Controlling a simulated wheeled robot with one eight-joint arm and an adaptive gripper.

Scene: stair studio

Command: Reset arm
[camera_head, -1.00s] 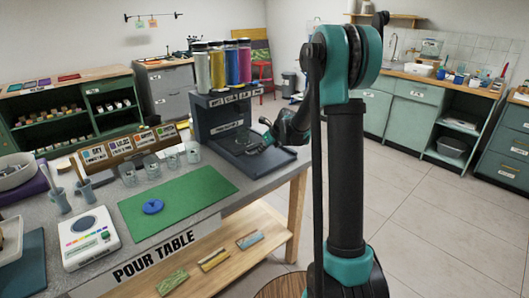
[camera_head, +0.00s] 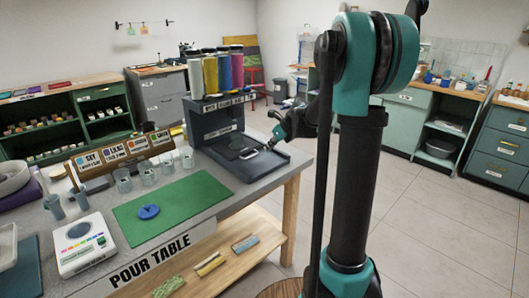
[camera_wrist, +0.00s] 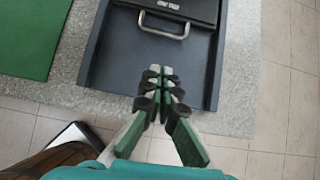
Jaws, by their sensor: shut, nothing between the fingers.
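My gripper (camera_head: 270,145) is over the right front edge of a dark tray (camera_head: 268,165) on the pour table. In the wrist view its fingers (camera_wrist: 161,76) are closed together with nothing between them. They point across the tray floor (camera_wrist: 150,62) toward a dark block with a metal handle (camera_wrist: 164,27). A gap shows between the fingertips and the handle. My arm stands upright at the right of the head view and covers part of the room behind.
A green mat (camera_head: 175,204) with a blue ring (camera_head: 149,212) lies left of the tray. The floor (camera_head: 450,215) to the right is open.

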